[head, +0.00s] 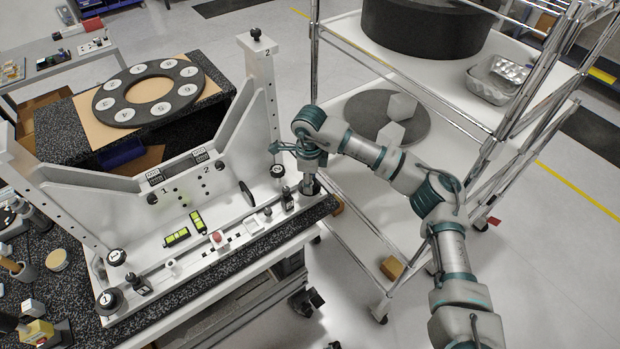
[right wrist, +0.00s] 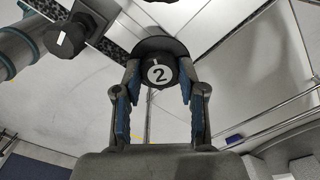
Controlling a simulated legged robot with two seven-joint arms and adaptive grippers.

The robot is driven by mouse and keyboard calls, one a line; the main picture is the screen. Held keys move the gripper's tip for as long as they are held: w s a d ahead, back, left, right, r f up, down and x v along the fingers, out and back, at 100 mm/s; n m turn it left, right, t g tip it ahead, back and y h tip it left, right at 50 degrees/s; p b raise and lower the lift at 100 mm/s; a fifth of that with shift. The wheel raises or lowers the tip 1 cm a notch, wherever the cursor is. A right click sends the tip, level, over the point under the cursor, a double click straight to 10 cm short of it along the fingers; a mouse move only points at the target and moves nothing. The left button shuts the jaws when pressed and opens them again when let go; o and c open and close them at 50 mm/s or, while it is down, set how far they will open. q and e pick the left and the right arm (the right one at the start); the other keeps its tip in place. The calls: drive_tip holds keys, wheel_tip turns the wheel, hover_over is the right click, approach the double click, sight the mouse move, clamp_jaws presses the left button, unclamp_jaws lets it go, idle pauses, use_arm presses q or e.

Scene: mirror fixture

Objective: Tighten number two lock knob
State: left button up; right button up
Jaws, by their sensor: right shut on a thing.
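The number two lock knob (right wrist: 158,73) is a dark round knob with a white face marked "2". In the right wrist view it sits between the fingers of my right gripper (right wrist: 158,88), which is shut on it. In the head view my right gripper (head: 310,178) points down at the right front corner of the white mirror fixture (head: 100,187); it mostly hides the knob there. The matching knob marked "1" (head: 108,300) is at the fixture's left front corner. My left gripper is not in view.
A smaller white-topped knob (head: 277,171) stands just left of my right gripper. A red button (head: 217,237) and yellow-green levels (head: 197,222) lie along the fixture's base. A metal rack cart (head: 470,120) stands close to the right, beside my right arm.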

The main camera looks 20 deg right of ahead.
drive_tip(key=m, duration=0.1)
drive_tip(key=m+p, duration=0.1)
drive_tip(key=shift+w+r+m, duration=0.1)
drive_tip(key=shift+r+m, duration=0.1)
drive_tip(key=shift+m, duration=0.2)
drive_tip(key=m, duration=0.2)
drive_tip(key=shift+m+p, duration=0.35)
drive_tip(key=shift+m, duration=0.05)
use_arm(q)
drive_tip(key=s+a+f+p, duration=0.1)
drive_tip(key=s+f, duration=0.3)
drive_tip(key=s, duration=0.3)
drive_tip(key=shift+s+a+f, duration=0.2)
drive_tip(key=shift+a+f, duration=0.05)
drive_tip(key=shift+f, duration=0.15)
use_arm(e)
drive_tip(key=shift+m, duration=2.7)
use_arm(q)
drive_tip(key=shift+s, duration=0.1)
use_arm(e)
drive_tip(key=shift+w, duration=0.1)
drive_tip(key=o, duration=1.1)
drive_tip(key=shift+o, duration=0.2)
drive_tip(key=shift+f, duration=0.15)
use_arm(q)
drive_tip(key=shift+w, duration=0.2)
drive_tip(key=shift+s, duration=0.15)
use_arm(e)
wheel_tip(320, 180, up, 12)
drive_tip(key=shift+f, duration=0.1)
